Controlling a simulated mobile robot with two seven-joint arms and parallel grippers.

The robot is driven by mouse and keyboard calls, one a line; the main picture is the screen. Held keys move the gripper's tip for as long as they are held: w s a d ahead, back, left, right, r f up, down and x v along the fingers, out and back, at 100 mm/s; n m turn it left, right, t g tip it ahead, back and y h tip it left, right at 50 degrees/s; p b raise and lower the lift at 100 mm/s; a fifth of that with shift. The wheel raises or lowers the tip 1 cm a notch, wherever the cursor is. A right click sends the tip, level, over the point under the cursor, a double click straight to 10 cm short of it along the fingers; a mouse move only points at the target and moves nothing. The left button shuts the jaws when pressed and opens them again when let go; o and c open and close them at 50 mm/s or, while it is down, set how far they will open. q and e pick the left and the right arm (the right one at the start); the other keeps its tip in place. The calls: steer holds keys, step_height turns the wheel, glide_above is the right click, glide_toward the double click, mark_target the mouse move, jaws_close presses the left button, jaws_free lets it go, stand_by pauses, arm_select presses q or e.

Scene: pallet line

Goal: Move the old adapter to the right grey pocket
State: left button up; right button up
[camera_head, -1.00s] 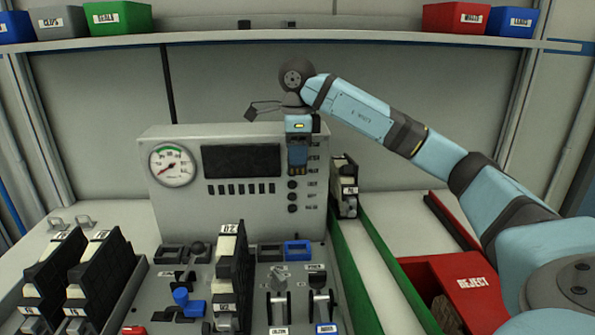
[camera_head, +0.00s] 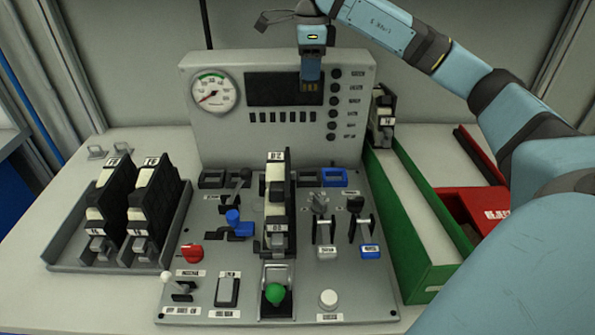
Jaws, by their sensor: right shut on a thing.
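My right gripper (camera_head: 312,50) is shut on a small dark blue piece with gold contacts at its lower end, which looks like the old adapter (camera_head: 311,69). It hangs upright, in front of the right part of the console's dark screen, well above the panel. On the panel, right of the tall black block, is a dark grey pocket (camera_head: 305,179), with a blue pocket (camera_head: 333,177) beside it. Left of the block are another dark grey pocket (camera_head: 211,179) and one partly hidden by a lever (camera_head: 240,178). My left gripper is not in view.
The tall black-and-white block (camera_head: 277,205) stands mid-panel, among levers and knobs. The grey console (camera_head: 350,75) with a gauge (camera_head: 214,93) rises behind. Left is a tray (camera_head: 75,262) of black modules. Right are a green-walled channel (camera_head: 405,215) and a red reject bin (camera_head: 470,205).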

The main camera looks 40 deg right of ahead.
steer(key=f, duration=0.9)
steer(key=f+b, duration=0.1)
steer(key=f, duration=1.7)
steer(key=shift+s+d+f, duration=0.15)
steer(key=shift+d+f, duration=0.05)
steer(key=shift+d, duration=0.05)
steer(key=shift+f+b, duration=0.2)
steer(key=shift+b, duration=0.15)
steer(key=o, duration=0.9)
steer(key=shift+o, duration=0.2)
steer(key=shift+r, duration=0.15)
step_height(320, 180, up, 12)
steer(key=shift+r+p, duration=0.1)
steer(key=shift+p, duration=0.3)
